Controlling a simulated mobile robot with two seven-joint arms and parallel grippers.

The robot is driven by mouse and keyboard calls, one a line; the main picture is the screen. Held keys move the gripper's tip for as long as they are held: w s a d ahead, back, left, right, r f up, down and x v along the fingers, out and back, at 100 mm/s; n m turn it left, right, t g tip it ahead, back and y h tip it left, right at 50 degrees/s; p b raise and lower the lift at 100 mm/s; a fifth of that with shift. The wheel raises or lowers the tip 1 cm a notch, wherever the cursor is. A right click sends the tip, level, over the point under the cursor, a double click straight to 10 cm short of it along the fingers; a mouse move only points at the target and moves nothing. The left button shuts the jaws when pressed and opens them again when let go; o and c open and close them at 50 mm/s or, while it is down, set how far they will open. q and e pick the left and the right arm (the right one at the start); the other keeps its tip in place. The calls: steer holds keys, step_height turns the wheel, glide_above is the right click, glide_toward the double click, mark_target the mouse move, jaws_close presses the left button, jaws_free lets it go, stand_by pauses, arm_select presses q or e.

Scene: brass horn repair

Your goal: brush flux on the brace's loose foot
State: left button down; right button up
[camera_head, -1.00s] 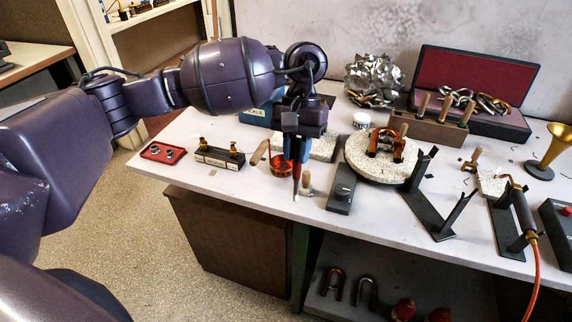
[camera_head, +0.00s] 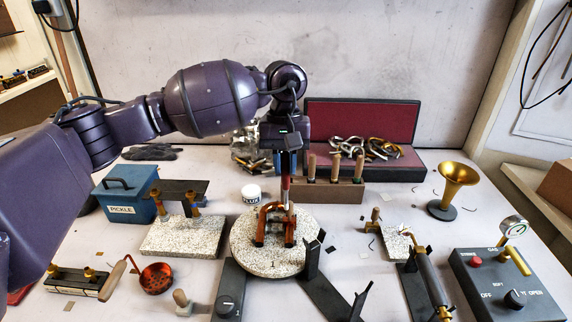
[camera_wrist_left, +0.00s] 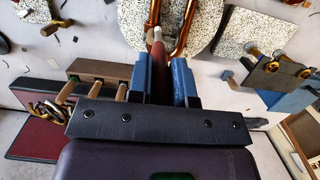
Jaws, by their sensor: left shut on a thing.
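My left gripper (camera_head: 286,166) is shut on a brush with a dark red handle (camera_head: 286,184), pointing down over the round speckled turntable (camera_head: 245,254). The copper-coloured horn tubing (camera_head: 262,228) stands on the turntable beneath and beside the brush. In the left wrist view the blue fingers of the gripper (camera_wrist_left: 160,76) grip the red brush (camera_wrist_left: 158,55). Its pale tip (camera_wrist_left: 157,33) shows beside the tubing (camera_wrist_left: 185,28). I cannot make out the brace's loose foot, nor whether the tip touches anything. My right gripper is out of view.
The white flux jar (camera_head: 251,193) stands left of and behind the turntable. A wooden tool block (camera_head: 335,191) is behind it. Dark angled stands (camera_head: 330,290) and a torch (camera_head: 432,285) are in front and right.

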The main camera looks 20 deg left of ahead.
mark_target(284, 190)
arm_select(q)
steer(key=shift+w, duration=0.15)
steer(key=shift+s+a+r, duration=0.1)
steer(key=shift+s, duration=0.45)
steer(key=shift+f, duration=0.2)
steer(key=shift+w+f, duration=0.2)
steer(key=shift+f, duration=0.5)
steer(key=shift+s+f+b, duration=0.1)
steer(key=shift+f+b, duration=0.35)
steer(key=shift+f, duration=1.05)
steer(key=shift+f+b, duration=0.35)
steer(key=shift+f, duration=0.15)
steer(key=shift+f, duration=0.1)
